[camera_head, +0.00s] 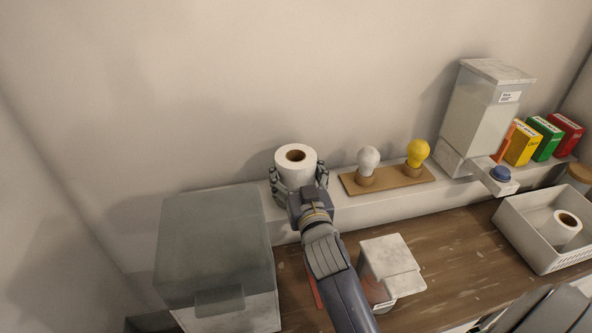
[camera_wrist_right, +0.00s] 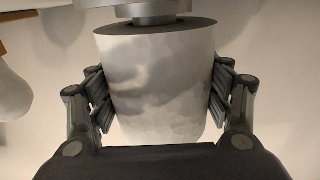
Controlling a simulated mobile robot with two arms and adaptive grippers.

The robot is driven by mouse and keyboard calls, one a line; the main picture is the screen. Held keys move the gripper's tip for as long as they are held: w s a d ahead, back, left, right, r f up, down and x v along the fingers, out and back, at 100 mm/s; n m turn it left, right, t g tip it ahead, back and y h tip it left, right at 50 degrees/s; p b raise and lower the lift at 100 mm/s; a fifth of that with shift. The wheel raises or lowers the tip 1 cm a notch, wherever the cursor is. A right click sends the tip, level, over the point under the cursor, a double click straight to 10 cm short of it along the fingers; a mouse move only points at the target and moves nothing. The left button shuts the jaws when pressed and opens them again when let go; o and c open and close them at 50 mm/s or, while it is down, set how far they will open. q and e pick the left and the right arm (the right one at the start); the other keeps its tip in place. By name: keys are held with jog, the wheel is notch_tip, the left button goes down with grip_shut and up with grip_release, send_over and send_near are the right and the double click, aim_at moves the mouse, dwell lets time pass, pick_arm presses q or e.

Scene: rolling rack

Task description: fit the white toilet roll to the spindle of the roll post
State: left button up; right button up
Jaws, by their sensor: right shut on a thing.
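The white toilet roll (camera_head: 296,168) is upright above the back ledge, its brown core opening facing up. My right gripper (camera_head: 298,181) is shut on it, with a finger on each side. The roll also shows in the right wrist view (camera_wrist_right: 155,85), between the fingers. At the top of that view, a grey metal collar with a wider pale disc, apparently part of the roll post (camera_wrist_right: 160,19), sits close against the roll's end. I cannot tell whether the spindle is inside the core. In the head view the roll and gripper hide the post. My left gripper is not in view.
A board (camera_head: 392,184) with a white bulb (camera_head: 368,160) and a yellow bulb (camera_head: 418,152) stands right of the roll. A greenish lidded bin (camera_head: 213,245) is left. A white box (camera_head: 390,262) is beside my arm. A white basket (camera_head: 530,245) holds another roll (camera_head: 563,230).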

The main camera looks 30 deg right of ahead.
jog(key=shift+f, duration=0.45)
jog(key=o, duration=1.3)
notch_tip(320, 180, up, 10)
jog(key=shift+f, duration=0.1)
